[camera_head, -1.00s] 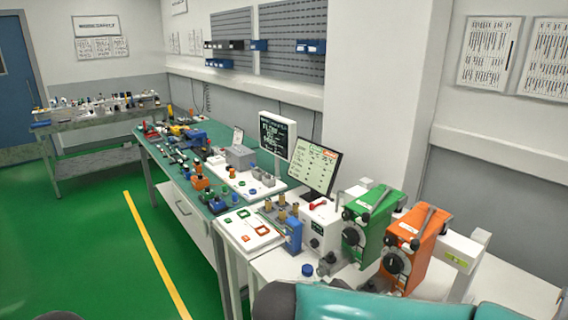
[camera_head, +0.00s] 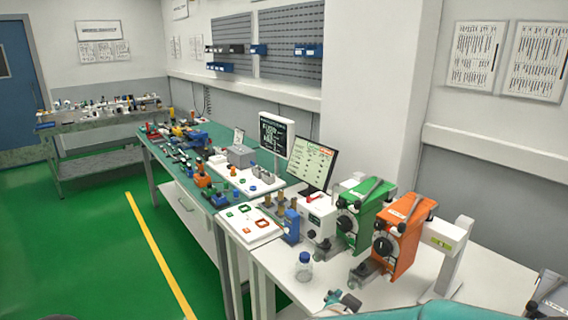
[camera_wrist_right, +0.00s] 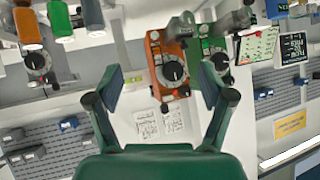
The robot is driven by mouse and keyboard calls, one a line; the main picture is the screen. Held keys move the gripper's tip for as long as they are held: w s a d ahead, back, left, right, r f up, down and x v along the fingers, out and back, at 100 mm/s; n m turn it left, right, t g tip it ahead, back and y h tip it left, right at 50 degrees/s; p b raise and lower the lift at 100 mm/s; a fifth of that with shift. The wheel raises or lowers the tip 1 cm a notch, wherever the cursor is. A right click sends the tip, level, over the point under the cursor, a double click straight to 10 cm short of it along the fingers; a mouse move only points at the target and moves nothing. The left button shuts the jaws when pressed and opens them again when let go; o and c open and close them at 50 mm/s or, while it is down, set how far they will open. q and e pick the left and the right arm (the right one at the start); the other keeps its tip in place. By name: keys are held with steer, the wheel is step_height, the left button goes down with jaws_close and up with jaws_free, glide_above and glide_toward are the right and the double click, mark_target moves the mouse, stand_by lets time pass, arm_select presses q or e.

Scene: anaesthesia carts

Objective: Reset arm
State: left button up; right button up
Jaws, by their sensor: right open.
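My right gripper (camera_wrist_right: 162,88) is open in the right wrist view, with nothing between its two green fingers. The view is turned over, and an orange vaporizer (camera_wrist_right: 165,58) and a green vaporizer (camera_wrist_right: 205,48) show beyond the fingers. In the head view, a teal part of my arm (camera_head: 470,310) crosses the bottom right edge. My left gripper is not in view.
The orange vaporizer (camera_head: 405,240) and green vaporizer (camera_head: 362,215) stand on the white worktop (camera_head: 490,270). A blue-capped bottle (camera_head: 304,268) stands near its front edge. A monitor (camera_head: 318,165) is behind. A dark item (camera_head: 548,295) lies at the right. The green floor at left is clear.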

steer(key=s+d+f+n+g+y, duration=0.1)
steer(key=s+f+n+y, duration=0.1)
steer(key=f, duration=0.8)
steer(key=s+f+n+g+y, duration=0.1)
steer(key=f+n+y, duration=0.2)
steer(key=f, duration=0.8)
steer(key=s+a+f+g+y, duration=0.1)
steer(key=s+f+g, duration=0.1)
steer(key=s+f, duration=0.2)
steer(key=s+a+f+n+g+y, duration=0.1)
steer(key=s+f, duration=0.3)
steer(key=s, duration=0.6)
steer(key=s+a+f+n+g+y+b, duration=0.1)
steer(key=s+f+g+y, duration=0.2)
steer(key=s, duration=0.4)
steer(key=shift+a+f+g, duration=0.2)
steer(key=shift+f+g, duration=0.2)
steer(key=shift+f, duration=0.15)
